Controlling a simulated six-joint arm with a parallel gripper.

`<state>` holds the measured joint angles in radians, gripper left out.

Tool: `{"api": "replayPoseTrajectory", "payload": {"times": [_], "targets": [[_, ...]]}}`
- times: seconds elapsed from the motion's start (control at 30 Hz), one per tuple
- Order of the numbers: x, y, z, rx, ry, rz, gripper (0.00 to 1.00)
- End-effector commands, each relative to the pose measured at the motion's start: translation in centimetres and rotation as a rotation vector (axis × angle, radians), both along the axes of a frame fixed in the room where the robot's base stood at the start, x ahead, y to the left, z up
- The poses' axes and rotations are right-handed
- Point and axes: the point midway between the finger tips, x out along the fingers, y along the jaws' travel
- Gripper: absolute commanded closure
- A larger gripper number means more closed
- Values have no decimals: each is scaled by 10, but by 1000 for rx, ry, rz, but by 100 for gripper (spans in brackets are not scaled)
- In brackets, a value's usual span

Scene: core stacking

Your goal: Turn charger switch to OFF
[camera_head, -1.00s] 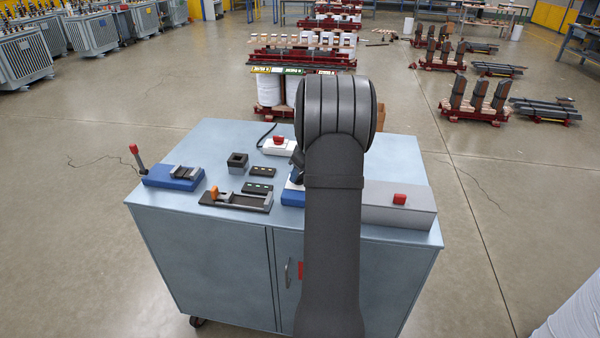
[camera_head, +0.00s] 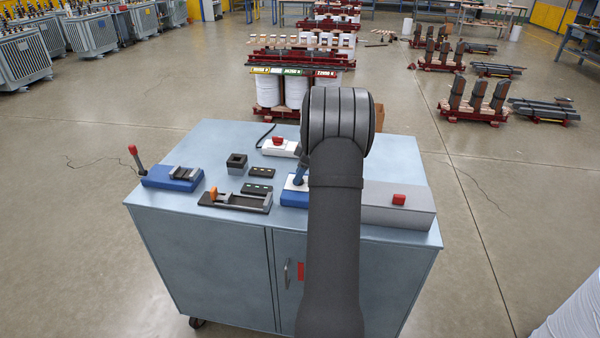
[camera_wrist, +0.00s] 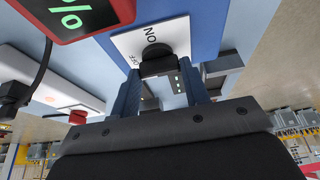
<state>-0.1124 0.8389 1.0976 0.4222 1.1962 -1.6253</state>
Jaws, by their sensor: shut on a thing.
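The charger switch is a black knob (camera_wrist: 156,53) on a white plate (camera_wrist: 180,36) marked ON and OFF, in the wrist view. The plate sits on a blue body (camera_wrist: 207,22). My gripper (camera_wrist: 161,72) has its blue fingers on either side of the knob's grip and is shut on it. The knob's exact pointing direction is hard to tell. In the head view the charger's blue base (camera_head: 294,199) shows left of my arm, with my gripper (camera_head: 299,179) over its white top. My arm hides the charger's right part.
A red-framed display (camera_wrist: 78,14) with a green percent sign is close by in the wrist view. On the cabinet top (camera_head: 200,140) are a grey box with a red button (camera_head: 399,199), a white box with a red button (camera_head: 279,146) and a blue lever fixture (camera_head: 172,178).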

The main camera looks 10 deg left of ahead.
Motion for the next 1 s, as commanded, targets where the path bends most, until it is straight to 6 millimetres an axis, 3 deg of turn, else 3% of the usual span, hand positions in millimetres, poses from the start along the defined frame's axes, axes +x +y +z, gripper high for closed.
{"api": "replayPoseTrajectory", "payload": {"times": [0.37,0.4,0.5,0.83,1.0], "targets": [[0,-1,-1,-2,0,4,81],[0,-1,-1,-2,0,4,50],[0,-1,0,-2,1,4,36],[0,-2,4,-1,-1,3,36],[1,-11,26,-1,-4,2,36]]}}
